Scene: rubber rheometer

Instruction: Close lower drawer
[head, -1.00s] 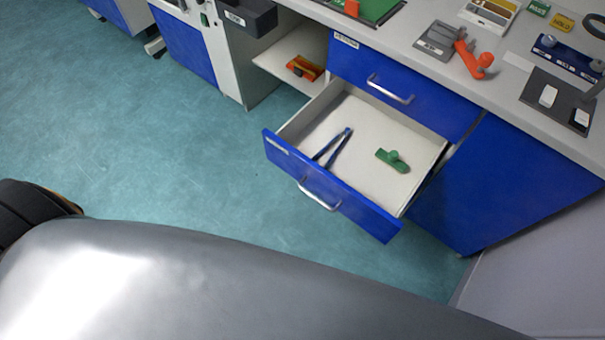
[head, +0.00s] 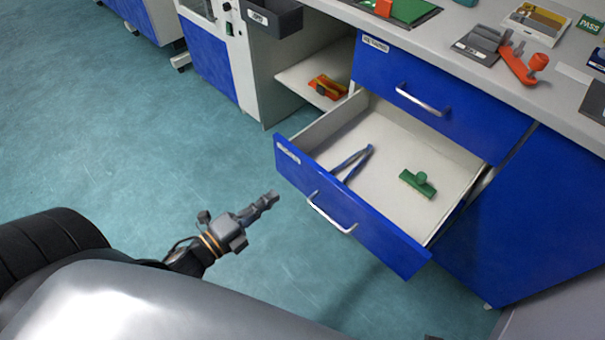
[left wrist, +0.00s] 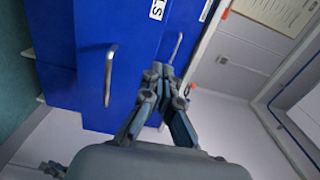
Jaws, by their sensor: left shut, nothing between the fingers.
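The lower drawer (head: 352,207) is pulled open, its blue front and silver handle (head: 331,213) standing out from the cabinet. Inside lie blue tongs (head: 354,160) and a green-handled tool (head: 418,183). My left gripper (head: 274,197) is shut and empty, in front of the drawer's left part and apart from the front in the head view. In the left wrist view the shut fingers (left wrist: 160,72) point toward blue fronts, with a silver handle (left wrist: 110,75) to their left. My right gripper is not in view.
The upper drawer (head: 440,95) above is shut. An open shelf (head: 310,80) left of it holds an orange-red item (head: 327,87). The worktop (head: 450,20) carries several items, including a red-orange tool (head: 525,68). The floor (head: 150,150) left of the drawer is clear.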

